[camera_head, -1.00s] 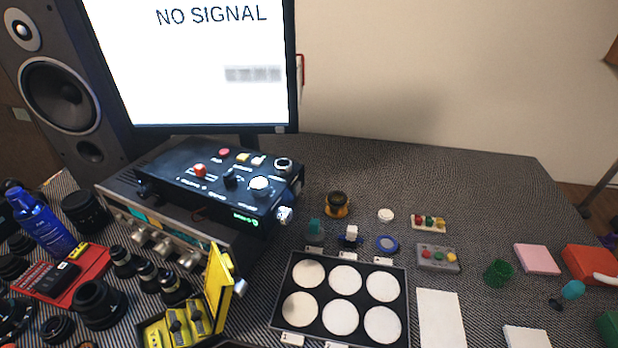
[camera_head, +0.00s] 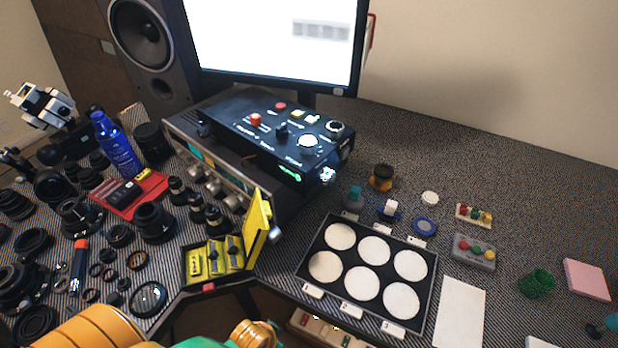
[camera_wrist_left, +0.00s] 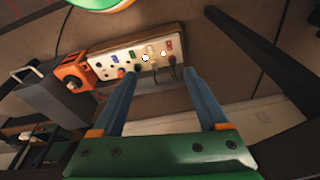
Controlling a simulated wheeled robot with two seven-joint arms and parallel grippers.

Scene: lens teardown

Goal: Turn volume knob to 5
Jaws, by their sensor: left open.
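A black control box (camera_head: 250,126) sits on top of a silver amplifier (camera_head: 183,150) below the monitor. The labels and pointer settings are too small to read, so I cannot tell which is the volume knob. My left gripper (camera_wrist_left: 162,78) shows in the left wrist view, open and empty, its blue fingers apart below a power strip (camera_wrist_left: 140,55). No gripper touches a knob.
An open yellow case (camera_head: 258,228) and several lenses stand in front of the amplifier. A black tray (camera_head: 318,246) with white discs lies to the right. The table edge (camera_head: 240,285) has a cut-out at the front. A blue bottle (camera_head: 117,146) stands at left.

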